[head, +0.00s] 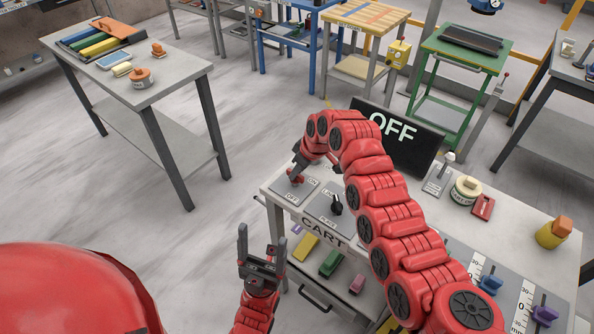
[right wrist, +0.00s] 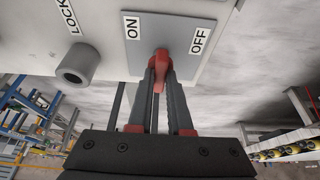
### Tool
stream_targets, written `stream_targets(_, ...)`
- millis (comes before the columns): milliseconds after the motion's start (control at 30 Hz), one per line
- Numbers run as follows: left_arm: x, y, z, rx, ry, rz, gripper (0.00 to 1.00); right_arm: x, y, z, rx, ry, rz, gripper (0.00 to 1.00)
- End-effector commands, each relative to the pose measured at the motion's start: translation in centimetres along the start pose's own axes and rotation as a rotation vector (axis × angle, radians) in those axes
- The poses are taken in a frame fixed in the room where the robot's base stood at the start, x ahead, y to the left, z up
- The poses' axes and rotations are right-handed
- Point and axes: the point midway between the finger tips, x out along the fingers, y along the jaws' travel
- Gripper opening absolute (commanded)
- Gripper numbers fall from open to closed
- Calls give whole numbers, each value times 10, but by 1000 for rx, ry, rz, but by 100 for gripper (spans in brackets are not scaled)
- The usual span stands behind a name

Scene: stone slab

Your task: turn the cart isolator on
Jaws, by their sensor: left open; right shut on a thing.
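The cart isolator is a red handle (right wrist: 160,57) on a grey plate (right wrist: 178,30) marked ON and OFF. In the head view the plate (head: 283,192) sits at the left end of the cart's panel. My right gripper (head: 294,177) is shut on the red handle; its fingers (right wrist: 160,85) lie on both sides of it in the right wrist view and hide part of it. The black display (head: 415,150) behind the panel reads OFF. My left gripper (head: 262,243) is open and empty, in front of the cart's left end.
A grey cylinder (right wrist: 77,66) beside a LOCK label shows in the right wrist view. Sliders, a round tin (head: 465,189) and a yellow jar (head: 551,235) are farther right. The floor left of the cart is clear.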

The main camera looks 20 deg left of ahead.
Motion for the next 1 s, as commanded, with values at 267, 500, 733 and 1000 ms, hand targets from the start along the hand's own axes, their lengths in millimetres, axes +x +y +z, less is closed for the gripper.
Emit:
stream_targets(267,-6,0,1,0,0,0,77,2,0,0,74,3,31,0)
stream_targets(500,-19,1,3,0,0,0,77,3,-2,0,236,3,100,0)
stream_targets(733,-38,2,6,0,0,0,77,5,-4,0,438,1,182,0)
stream_targets(1000,-63,3,11,0,0,0,77,4,-4,-1,674,3,282,0)
